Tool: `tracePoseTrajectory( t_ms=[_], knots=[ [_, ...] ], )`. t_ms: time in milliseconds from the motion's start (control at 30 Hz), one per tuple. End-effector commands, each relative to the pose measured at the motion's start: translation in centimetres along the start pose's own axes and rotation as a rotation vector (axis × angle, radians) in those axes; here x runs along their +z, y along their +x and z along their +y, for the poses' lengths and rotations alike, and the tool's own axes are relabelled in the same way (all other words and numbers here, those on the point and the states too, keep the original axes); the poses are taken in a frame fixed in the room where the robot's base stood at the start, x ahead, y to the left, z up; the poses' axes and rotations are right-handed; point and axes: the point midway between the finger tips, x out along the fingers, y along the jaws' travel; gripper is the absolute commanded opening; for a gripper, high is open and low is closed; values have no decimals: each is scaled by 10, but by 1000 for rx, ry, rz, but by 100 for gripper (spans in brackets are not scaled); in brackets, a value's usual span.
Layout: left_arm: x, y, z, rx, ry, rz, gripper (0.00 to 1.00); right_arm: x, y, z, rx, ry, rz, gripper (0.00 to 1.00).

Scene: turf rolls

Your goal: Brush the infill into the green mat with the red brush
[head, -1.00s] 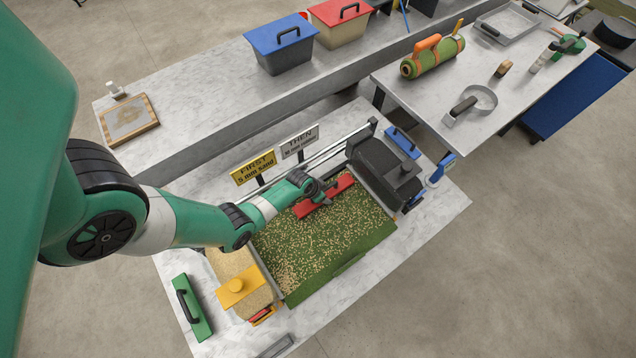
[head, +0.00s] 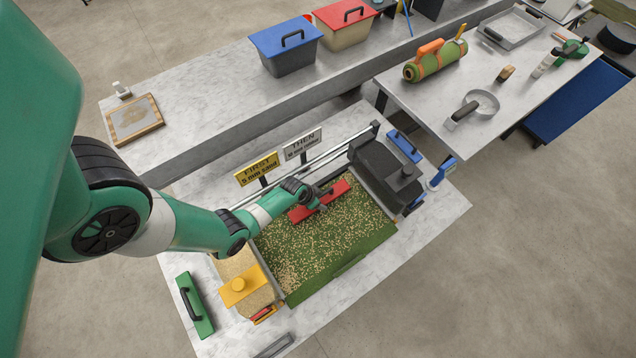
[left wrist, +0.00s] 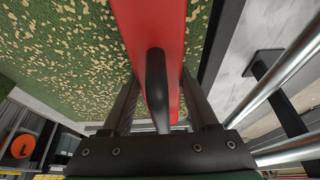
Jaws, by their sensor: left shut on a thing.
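My left gripper (head: 318,199) is shut on the brush's black handle. In the left wrist view the handle (left wrist: 157,80) stands between the fingers, and the red brush back (left wrist: 150,22) runs up the picture with speckled turf to its left. The bristles under the brush are hidden. My right gripper is not seen.
FIRST (head: 258,168) and THEN (head: 302,143) signs and metal rails (head: 335,150) line the back. A green float (head: 195,305) and blue float (head: 404,146) lie nearby.

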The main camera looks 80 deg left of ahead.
Motion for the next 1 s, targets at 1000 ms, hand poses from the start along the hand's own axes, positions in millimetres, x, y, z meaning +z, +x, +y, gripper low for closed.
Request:
tracePoseTrajectory(
  t_ms=[1000],
  knots=[
    [-42,-28,0,-1,1,1,4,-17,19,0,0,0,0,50]
  ],
)
